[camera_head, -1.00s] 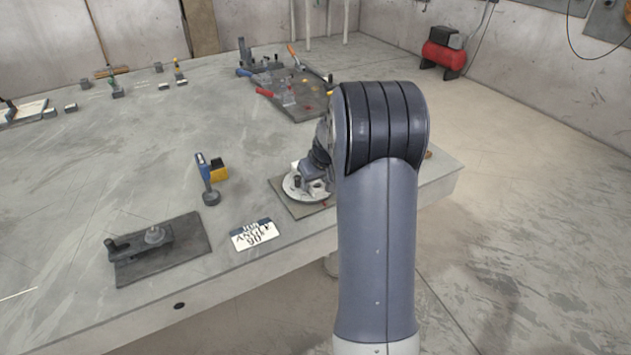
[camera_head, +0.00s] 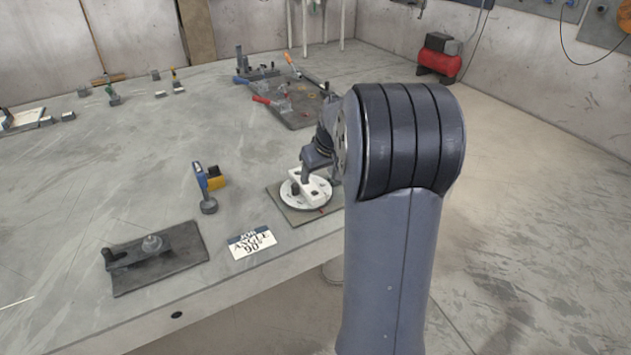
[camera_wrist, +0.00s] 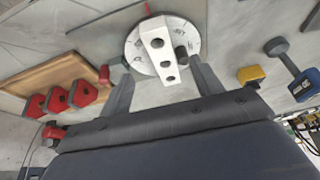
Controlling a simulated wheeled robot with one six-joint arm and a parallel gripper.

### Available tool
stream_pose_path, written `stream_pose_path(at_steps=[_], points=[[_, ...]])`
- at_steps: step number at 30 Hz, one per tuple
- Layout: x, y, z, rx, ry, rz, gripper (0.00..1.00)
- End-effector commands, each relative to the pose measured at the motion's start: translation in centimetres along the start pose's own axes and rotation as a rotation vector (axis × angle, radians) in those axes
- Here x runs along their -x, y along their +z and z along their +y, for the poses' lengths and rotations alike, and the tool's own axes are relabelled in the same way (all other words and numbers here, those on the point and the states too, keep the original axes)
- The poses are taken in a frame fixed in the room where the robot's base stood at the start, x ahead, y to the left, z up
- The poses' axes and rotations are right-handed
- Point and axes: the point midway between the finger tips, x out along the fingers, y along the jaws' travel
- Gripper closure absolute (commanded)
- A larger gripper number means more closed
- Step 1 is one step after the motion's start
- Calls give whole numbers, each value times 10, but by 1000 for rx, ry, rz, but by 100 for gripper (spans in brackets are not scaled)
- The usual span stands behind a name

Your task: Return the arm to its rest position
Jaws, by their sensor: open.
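My gripper (camera_wrist: 165,88) is open and empty in the wrist view, its two fingers spread apart. Beyond the fingertips is a round white dial (camera_wrist: 135,58) with a white block (camera_wrist: 157,45) with dark holes on it. In the head view the dial (camera_head: 293,199) sits on a grey plate (camera_head: 285,211) near the table's edge, with the white block (camera_head: 318,188) on top. My arm stands in front at right, and its wrist shows beside the dial. The fingers are hidden in the head view. I cannot tell how far they are from the block.
A blue and yellow tool (camera_head: 203,185) stands left of the dial. A white "ANGLE 90°" card (camera_head: 251,243) and a dark plate with a clamp (camera_head: 180,262) lie nearer the front edge. In the wrist view, red blocks (camera_wrist: 57,100) lie at left.

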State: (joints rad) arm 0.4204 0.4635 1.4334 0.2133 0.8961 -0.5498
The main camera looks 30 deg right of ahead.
Motion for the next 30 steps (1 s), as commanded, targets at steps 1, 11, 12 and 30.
stream_pose_path(at_steps=[1, 11, 12, 30], points=[[8, -1, 0, 0, 2, 3, 38], [19, 0, 0, 0, 1, 1, 38], [19, 0, 0, 0, 1, 1, 38], [-44, 1, 0, -1, -2, -5, 38]])
